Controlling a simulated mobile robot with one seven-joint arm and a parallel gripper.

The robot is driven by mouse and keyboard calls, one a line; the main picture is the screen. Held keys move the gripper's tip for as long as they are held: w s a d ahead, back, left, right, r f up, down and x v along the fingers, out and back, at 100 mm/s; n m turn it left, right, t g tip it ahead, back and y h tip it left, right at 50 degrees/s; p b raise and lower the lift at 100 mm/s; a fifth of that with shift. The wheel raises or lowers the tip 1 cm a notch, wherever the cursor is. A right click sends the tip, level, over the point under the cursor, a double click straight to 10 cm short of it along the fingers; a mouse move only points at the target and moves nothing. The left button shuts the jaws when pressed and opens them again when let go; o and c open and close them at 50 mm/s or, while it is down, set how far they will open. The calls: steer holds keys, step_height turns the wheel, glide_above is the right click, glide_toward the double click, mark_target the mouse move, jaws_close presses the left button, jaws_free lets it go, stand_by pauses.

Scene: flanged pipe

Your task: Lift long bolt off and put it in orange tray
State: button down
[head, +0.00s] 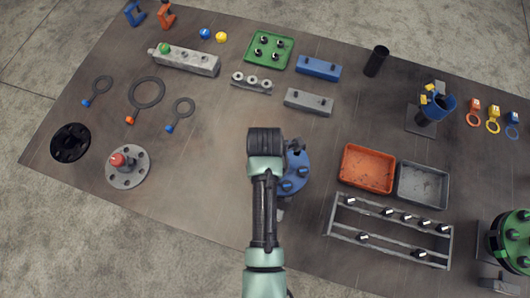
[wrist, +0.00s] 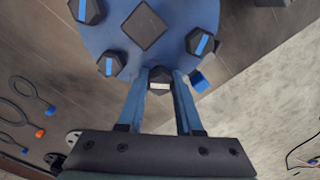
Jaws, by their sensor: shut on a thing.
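A blue round flange (head: 296,170) sits on the table, partly hidden by my arm in the head view. In the wrist view the blue flange (wrist: 122,48) carries several dark hex bolts with blue stripes and a square centre piece (wrist: 144,26). My gripper (wrist: 160,80) is shut on a dark bolt (wrist: 159,76) with a pale stripe, at the flange's near rim. I cannot tell whether this bolt is seated or raised, and its shank is hidden. The orange tray (head: 367,168) stands to the right of the flange and looks empty.
A grey tray (head: 423,186) adjoins the orange tray on its right. A grey rack (head: 391,229) with several bolts lies in front of the trays. A grey block (head: 309,101) lies behind the flange.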

step_height(320, 180, up, 10)
steer(key=shift+r+b, duration=0.1)
steer(key=shift+b, duration=0.7)
steer(key=shift+r, duration=0.1)
step_height(320, 180, up, 5)
steer(key=p, duration=0.6)
steer(key=shift+f, duration=0.2)
